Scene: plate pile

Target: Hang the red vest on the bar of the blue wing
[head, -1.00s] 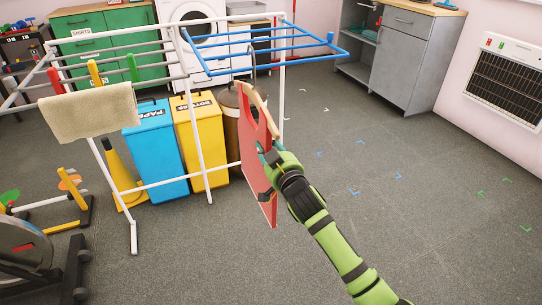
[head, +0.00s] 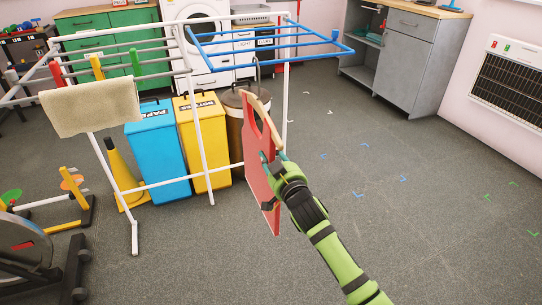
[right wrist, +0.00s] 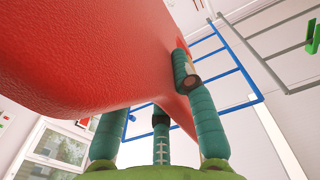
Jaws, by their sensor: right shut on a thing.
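The red vest (head: 259,178) hangs upright, seen nearly edge-on, in front of the drying rack in the head view. A wooden hanger (head: 256,106) shows at its top, with a thin dark hook above it. My right gripper (head: 272,166) is shut on the vest at its right side. In the right wrist view the vest (right wrist: 90,50) fills the upper left, against the fingers (right wrist: 160,125). The blue wing (head: 320,57) juts right from the rack's top, above and behind the vest. The hook appears near the wing's front bar, apparently apart from it. My left gripper is out of view.
The white rack (head: 206,150) holds a beige towel (head: 92,109) and coloured pegs. Blue (head: 158,155) and yellow (head: 202,140) bins and a brown bin (head: 234,135) stand behind it. The floor to the right is clear up to the grey cabinet (head: 405,70).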

